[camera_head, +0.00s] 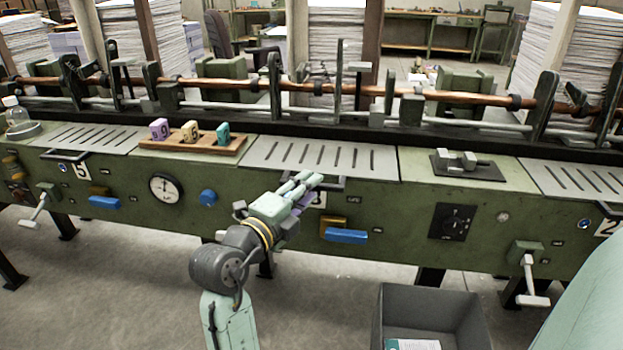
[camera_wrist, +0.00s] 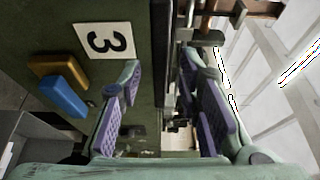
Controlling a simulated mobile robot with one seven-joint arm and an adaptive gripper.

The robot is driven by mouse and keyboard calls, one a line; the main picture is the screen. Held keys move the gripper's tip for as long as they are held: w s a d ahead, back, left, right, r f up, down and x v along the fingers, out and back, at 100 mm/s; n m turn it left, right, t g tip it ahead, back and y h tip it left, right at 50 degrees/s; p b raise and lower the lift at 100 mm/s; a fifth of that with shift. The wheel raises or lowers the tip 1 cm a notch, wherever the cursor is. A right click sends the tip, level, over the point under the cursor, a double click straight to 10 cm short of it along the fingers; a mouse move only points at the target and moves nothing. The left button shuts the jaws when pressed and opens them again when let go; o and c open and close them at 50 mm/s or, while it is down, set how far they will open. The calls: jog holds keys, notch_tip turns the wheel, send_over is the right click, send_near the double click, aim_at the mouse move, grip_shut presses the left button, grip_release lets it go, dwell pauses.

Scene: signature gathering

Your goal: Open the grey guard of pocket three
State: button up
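The grey slotted guard of pocket three (camera_head: 372,160) lies flat on top of the green machine in the head view. A dark handle (camera_head: 338,184) runs along its front edge, partly hidden by my gripper. My gripper (camera_head: 308,184) is at that front edge, its fingers reaching toward the handle. In the wrist view my gripper (camera_wrist: 165,78) is open, with its two purple-padded fingers spread on either side of the machine's edge. I cannot tell whether they touch the handle. The white "3" plate (camera_wrist: 104,41) shows clearly in the wrist view; in the head view it is mostly hidden behind my gripper.
A wooden tray (camera_head: 180,148) with three numbered blocks stands left of the guard. A dark plate with a grey clamp (camera_head: 464,162) is to the right. A blue lever (camera_head: 346,236) sticks out below. A grey bin (camera_head: 428,308) stands on the floor in front.

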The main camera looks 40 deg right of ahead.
jog(key=shift+x, duration=1.05)
grip_shut()
